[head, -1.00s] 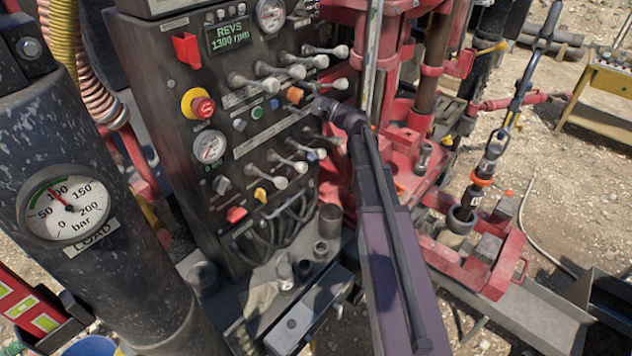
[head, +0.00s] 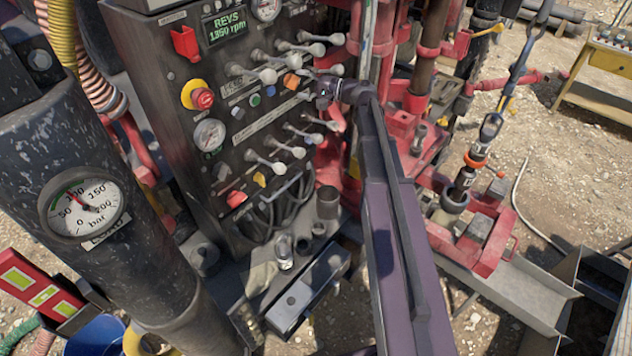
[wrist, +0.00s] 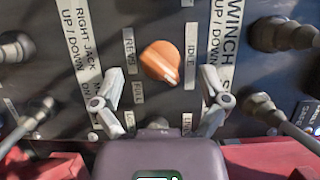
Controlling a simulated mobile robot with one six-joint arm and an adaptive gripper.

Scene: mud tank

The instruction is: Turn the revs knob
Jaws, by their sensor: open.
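The revs knob (wrist: 160,62) is orange and round with a white pointer mark toward its lower right. It sits on the dark panel between labels reading REVS, IDLE and FULL. In the head view the knob (head: 291,81) is a small orange shape just left of my gripper (head: 317,87). In the wrist view my gripper (wrist: 160,78) is open, with one finger on each side of the knob and a visible gap to it on both sides. The display (head: 229,25) reads REVS 1350 rpm.
Several levers with pale ball ends (head: 268,76) stick out close around the knob. A red emergency button on a yellow ring (head: 198,96) sits to the left. The red rig frame (head: 414,125) stands close on the right of the panel.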

